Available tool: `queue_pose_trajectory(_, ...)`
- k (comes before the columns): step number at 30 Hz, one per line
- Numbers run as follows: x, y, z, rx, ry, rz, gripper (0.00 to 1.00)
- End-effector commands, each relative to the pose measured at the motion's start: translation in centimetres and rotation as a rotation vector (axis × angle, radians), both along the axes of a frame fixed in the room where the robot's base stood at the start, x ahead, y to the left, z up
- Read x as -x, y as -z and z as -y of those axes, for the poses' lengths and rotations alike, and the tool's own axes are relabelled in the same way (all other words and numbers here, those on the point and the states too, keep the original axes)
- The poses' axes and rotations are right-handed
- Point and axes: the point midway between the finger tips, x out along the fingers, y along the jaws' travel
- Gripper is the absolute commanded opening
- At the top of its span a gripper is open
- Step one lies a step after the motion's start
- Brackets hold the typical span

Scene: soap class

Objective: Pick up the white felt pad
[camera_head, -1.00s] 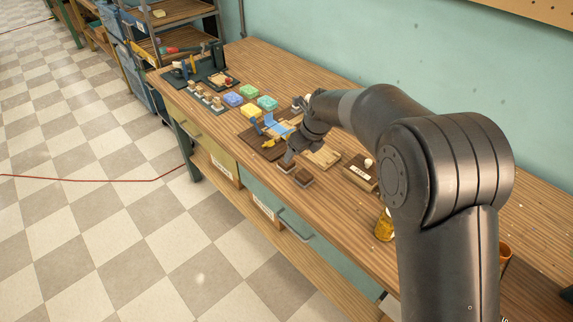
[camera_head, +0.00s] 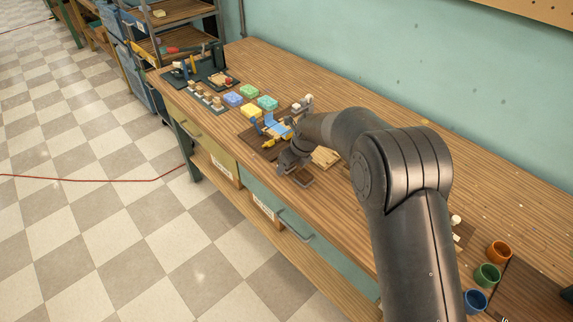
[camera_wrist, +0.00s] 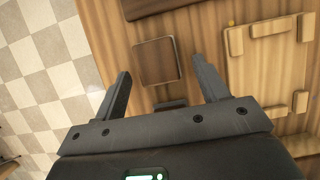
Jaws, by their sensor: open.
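I cannot make out a white felt pad in either view. In the wrist view my gripper (camera_wrist: 161,70) is open, its two dark fingers apart with nothing held between them. A square brown tray or block (camera_wrist: 156,61) lies on the bench between and beyond the fingertips. In the head view my gripper (camera_head: 285,162) is low over the front edge of the bench, just left of a small dark square piece (camera_head: 303,179). My arm hides part of the bench there.
The wooden bench (camera_head: 350,115) runs along the wall. Coloured soap blocks (camera_head: 250,111) and a blue-and-yellow fixture (camera_head: 274,129) stand left of and behind my gripper. A pale wooden board (camera_head: 325,157) lies to its right. Orange (camera_head: 498,251), green (camera_head: 487,275) and blue cups stand at far right.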

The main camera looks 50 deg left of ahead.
Motion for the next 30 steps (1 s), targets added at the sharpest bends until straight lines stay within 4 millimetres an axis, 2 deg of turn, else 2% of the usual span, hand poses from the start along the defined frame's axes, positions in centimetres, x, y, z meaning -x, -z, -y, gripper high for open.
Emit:
queue_pose_trajectory(2, -0.01, -0.01, 0.02, 0.000, 0.000, 0.000, 0.64)
queue_pose_trajectory(18, -0.01, -0.03, 0.03, 0.000, 0.000, 0.000, 0.20)
queue_pose_trajectory(26, -0.02, -0.12, 0.02, 0.000, 0.000, 0.000, 0.18)
queue_pose_trajectory(30, -0.03, -0.82, 0.00, -0.001, 0.000, 0.001, 0.18)
